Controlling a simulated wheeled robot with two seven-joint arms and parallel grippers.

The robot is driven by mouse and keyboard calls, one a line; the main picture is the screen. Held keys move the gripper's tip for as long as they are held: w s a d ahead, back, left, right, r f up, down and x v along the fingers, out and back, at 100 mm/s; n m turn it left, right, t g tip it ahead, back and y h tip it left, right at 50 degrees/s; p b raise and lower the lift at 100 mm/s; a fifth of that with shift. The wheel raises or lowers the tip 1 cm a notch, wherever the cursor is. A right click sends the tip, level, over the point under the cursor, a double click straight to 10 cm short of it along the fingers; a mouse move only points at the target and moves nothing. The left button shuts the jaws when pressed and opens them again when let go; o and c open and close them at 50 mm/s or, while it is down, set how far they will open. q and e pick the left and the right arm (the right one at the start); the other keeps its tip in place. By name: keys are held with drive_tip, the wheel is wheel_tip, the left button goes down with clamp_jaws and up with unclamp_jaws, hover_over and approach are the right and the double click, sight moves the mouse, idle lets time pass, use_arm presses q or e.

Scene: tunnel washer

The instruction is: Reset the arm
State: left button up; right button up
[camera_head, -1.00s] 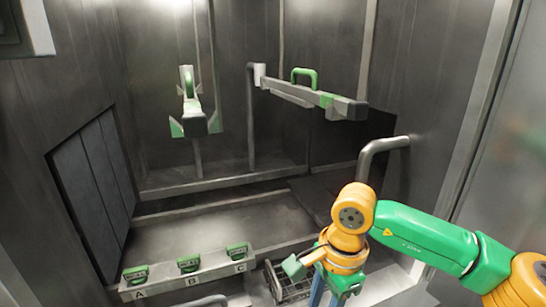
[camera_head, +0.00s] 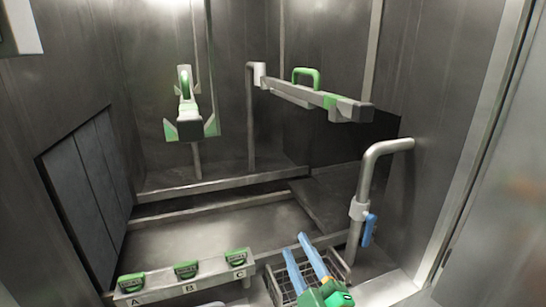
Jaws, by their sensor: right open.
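My right gripper (camera_head: 298,258) shows at the bottom, right of centre. Its two blue fingers are spread apart, with nothing seen between them, and its green body is cut by the lower edge. The fingers lie over a wire basket (camera_head: 274,286) in this view; I cannot tell whether they touch it. My left gripper is not in view.
A rail with green clips labelled A, B and C (camera_head: 185,284) lies at the lower left. A bar with a green handle (camera_head: 306,77) spans the upper right. A bent pipe with a blue lever (camera_head: 369,230) stands at right. A green-and-grey fixture (camera_head: 188,112) stands at the back.

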drive_tip(key=s+d+f+m+g+h, duration=0.3)
drive_tip(key=s+d+f+m+g, duration=0.15)
drive_tip(key=f, duration=0.45)
drive_tip(key=s+d+f+m+g+h, duration=0.2)
drive_tip(key=s+d+f+m+g, duration=0.25)
drive_tip(key=f, duration=0.45)
drive_tip(key=s+d+f+m+g, duration=0.3)
drive_tip(key=s+f+g, duration=0.4)
drive_tip(key=s, duration=0.7)
wheel_tip(320, 180, down, 23)
drive_tip(key=s+b, duration=0.2)
drive_tip(key=b, duration=0.4)
drive_tip(key=s+d+f+g+h+b, duration=0.1)
drive_tip(key=s+f+b, duration=0.3)
drive_tip(key=s+f, duration=0.8)
wheel_tip(320, 180, down, 3)
drive_tip(key=shift+d+f+n, duration=0.1)
drive_tip(key=shift+d+n, duration=0.3)
drive_tip(key=shift+d, duration=0.2)
